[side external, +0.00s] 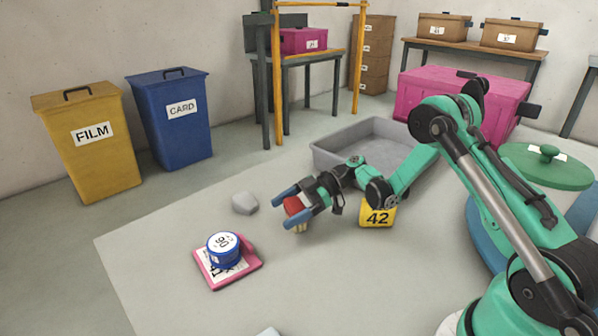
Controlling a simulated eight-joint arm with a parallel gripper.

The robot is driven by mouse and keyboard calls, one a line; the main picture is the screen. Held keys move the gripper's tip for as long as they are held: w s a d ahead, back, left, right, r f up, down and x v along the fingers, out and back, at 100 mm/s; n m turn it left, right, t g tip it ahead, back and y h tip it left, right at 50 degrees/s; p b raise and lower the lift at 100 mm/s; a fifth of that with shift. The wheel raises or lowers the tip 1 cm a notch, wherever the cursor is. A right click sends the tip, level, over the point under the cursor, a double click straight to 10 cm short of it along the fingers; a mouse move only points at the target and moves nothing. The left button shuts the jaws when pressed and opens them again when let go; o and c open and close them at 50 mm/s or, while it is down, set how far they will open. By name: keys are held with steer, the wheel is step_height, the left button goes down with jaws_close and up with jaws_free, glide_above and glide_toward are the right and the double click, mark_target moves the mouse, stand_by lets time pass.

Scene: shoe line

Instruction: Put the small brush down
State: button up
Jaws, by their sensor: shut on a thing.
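The small brush (293,206) has a red body and pale tan bristles on its underside. My gripper (293,207) is shut on it, with one blue-tipped finger on each side. The bristles point down, close to the light grey table (190,255). I cannot tell whether they touch the table top. Part of the red body is hidden behind the nearer finger.
A grey stone-like lump (245,203) lies left of my gripper. A blue tin (223,249) stands on a pink pad (255,256) at the front left. A yellow block marked 42 (377,217) and a grey tray (335,152) are to the right and behind.

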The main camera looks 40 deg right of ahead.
steer(key=o, duration=1)
steer(key=shift+f, duration=0.1)
steer(key=shift+o, duration=0.2)
